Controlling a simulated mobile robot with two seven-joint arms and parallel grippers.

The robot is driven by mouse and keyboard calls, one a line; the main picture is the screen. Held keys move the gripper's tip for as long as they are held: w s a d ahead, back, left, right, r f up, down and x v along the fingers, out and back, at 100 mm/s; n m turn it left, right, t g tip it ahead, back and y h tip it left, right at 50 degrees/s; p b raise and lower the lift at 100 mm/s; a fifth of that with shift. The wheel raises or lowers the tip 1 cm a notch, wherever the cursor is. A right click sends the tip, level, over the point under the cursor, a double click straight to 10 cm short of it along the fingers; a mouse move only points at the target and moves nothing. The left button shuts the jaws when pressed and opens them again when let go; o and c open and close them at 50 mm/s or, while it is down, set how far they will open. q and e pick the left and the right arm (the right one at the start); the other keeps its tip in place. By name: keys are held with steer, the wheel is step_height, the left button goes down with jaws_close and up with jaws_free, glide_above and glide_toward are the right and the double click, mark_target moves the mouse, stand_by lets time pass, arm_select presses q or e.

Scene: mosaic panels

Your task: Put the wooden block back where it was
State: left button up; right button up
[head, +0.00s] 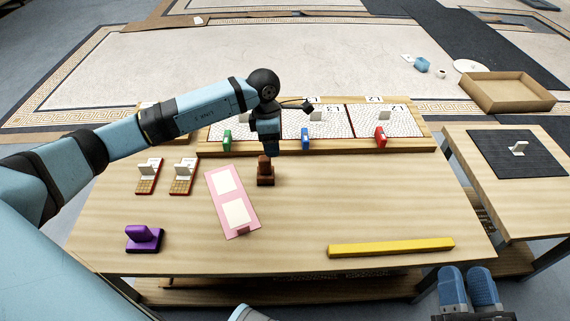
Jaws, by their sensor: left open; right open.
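A small brown wooden block (265,178) with a narrower raised top stands on the main table, just right of the pink panel. My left gripper (267,150) points down directly above it, with its fingers open. Whether the fingertips reach around the block's top or stay just above it, I cannot tell. My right gripper (468,287) is at the bottom right, in front of the table's front edge, open and empty.
The pink panel (240,190) carries two white tiles. A purple block (145,240) is front left, a yellow bar (390,247) front right. Green (227,139), blue (305,138) and red (380,137) pieces line the mosaic tray (420,135). A side table (530,210) stands right.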

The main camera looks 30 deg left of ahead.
arm_select(q)
steer(key=s+d+g+h, duration=0.1)
steer(key=s+d+h, duration=0.25)
steer(key=d, duration=0.35)
steer(key=s+d+n+h, duration=0.1)
steer(key=s+d+h, duration=0.25)
steer(key=d, duration=0.35)
steer(key=s+d+g+h, duration=0.1)
steer(key=s+d+h, duration=0.2)
steer(key=s+d, duration=0.3)
steer(key=s+d+r+n+t+h, duration=0.2)
steer(key=s+d+r+n+h, duration=0.35)
steer(key=d+r+h, duration=0.3)
step_height(320, 180, up, 6)
steer(key=s+a+n+t+h, duration=0.1)
steer(key=a+n+t+h, duration=0.1)
steer(key=n+t, duration=1.1)
steer(key=s+a+f+n+t+y, duration=0.1)
steer(key=n+y, duration=0.5)
steer(key=n, duration=0.6)
steer(key=s+a+f+n+t+y, duration=0.1)
steer(key=a+n+t+y, duration=0.3)
steer(key=n, duration=0.9)
steer(key=shift+s+y, duration=0.35)
steer(key=shift+y, duration=0.9)
steer(key=shift+a, duration=0.1)
